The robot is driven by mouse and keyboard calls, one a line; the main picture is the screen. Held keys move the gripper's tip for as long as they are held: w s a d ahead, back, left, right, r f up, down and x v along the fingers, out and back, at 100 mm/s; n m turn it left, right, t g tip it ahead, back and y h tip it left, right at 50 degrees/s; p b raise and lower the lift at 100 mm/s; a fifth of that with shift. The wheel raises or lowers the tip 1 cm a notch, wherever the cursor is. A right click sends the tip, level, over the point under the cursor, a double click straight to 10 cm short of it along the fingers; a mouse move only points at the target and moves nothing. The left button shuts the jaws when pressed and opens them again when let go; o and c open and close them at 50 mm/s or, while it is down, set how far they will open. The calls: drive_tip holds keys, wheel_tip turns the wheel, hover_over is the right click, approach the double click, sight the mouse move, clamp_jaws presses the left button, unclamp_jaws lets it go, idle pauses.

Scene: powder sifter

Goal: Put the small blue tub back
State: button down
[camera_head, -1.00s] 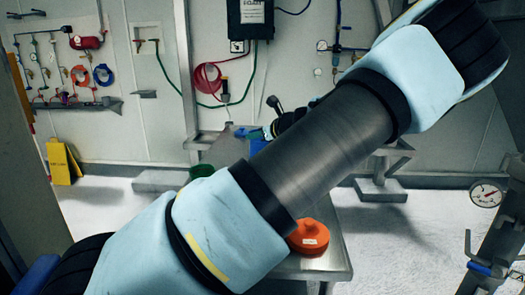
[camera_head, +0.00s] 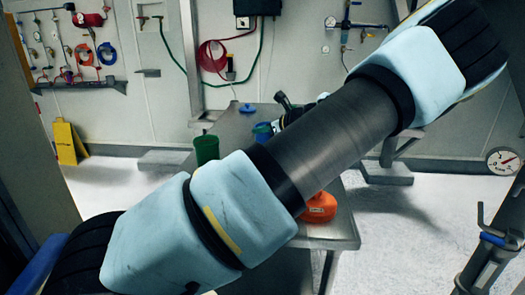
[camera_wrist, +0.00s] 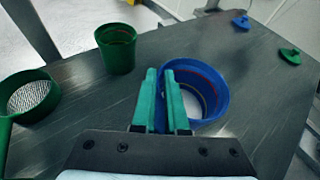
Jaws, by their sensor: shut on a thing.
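The small blue tub (camera_wrist: 222,92) is open-topped and shows a red line inside its wall. In the wrist view my gripper (camera_wrist: 167,76) has its green fingers closed on the left side of the tub's rim. The tub looks upright, low over or on the grey metal table (camera_wrist: 95,112); I cannot tell if it touches. In the head view the blue tub (camera_head: 262,131) is partly hidden behind my arm, near the gripper.
A green tub (camera_wrist: 117,48) stands to the left, with a green sieve (camera_wrist: 36,94) nearer. A small blue piece (camera_wrist: 241,22) and a small green piece (camera_wrist: 289,55) lie at the far right. An orange container (camera_head: 319,208) sits at the table's near end.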

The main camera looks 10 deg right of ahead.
drive_tip(key=shift+f+p, duration=0.55)
drive_tip(key=shift+f, duration=2.25)
drive_tip(key=shift+f, duration=0.15)
drive_tip(key=c, duration=0.9)
unclamp_jaws()
drive_tip(key=shift+c, duration=0.2)
drive_tip(key=shift+r, duration=0.25)
drive_tip(key=b+v, duration=0.3)
drive_tip(key=v, duration=0.9)
